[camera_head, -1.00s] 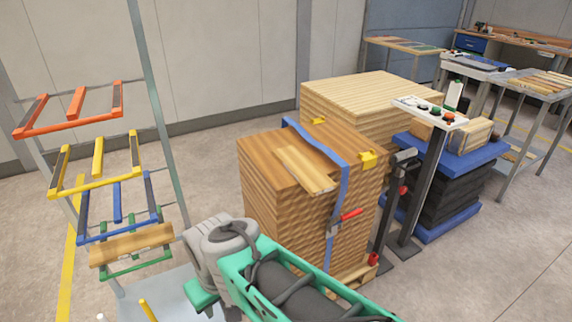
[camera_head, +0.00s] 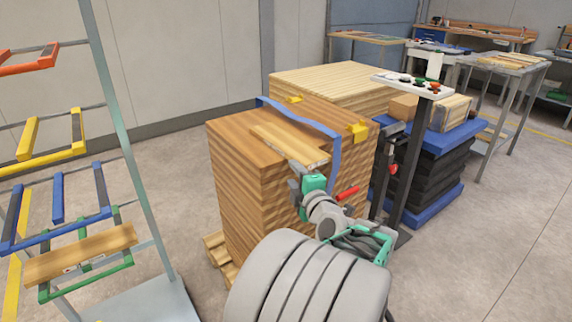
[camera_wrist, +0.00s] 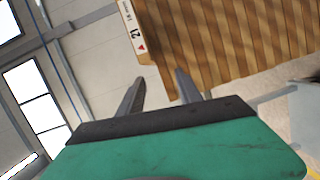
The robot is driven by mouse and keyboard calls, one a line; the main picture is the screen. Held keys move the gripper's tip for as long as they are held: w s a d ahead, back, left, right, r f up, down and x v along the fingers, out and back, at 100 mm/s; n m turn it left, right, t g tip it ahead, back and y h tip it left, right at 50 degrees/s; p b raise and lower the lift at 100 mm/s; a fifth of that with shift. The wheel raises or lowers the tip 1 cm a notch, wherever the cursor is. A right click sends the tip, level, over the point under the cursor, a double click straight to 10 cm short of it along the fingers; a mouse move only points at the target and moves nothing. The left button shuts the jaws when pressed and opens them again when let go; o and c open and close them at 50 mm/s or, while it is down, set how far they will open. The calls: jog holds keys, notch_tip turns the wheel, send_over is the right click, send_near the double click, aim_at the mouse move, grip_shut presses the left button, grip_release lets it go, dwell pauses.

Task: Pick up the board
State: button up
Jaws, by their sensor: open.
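A light wooden board (camera_head: 285,144) lies flat on top of the brown wood stack (camera_head: 235,150), one end at the stack's front edge. A second board (camera_head: 75,254) with a small label rests across the lower arms of the rack on the left. My gripper (camera_head: 300,183) is just in front of the stack, close to the near end of the light board. In the wrist view my open gripper (camera_wrist: 160,86) has nothing between its fingers. Beyond them are the stack's striped side (camera_wrist: 225,40) and a white label (camera_wrist: 132,28) marked 21. Contact cannot be told.
A blue strap (camera_head: 335,150) with yellow corner pieces (camera_head: 358,131) and a red handle (camera_head: 348,193) crosses the stack. A control panel on a post (camera_head: 410,87) stands to its right. The rack (camera_head: 115,115) stands at the left, with clear floor between it and the stack.

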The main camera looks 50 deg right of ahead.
aim_at(304, 156)
jog(key=shift+h, duration=0.9)
jog(key=s+d, duration=0.2)
jog(key=d, duration=0.1)
jog(key=shift+s+r, duration=0.4)
jog(key=p+x, duration=0.1)
jog(key=x, duration=0.6)
jog(key=shift+d, duration=0.35)
jog(key=shift+c, duration=0.3)
grip_shut()
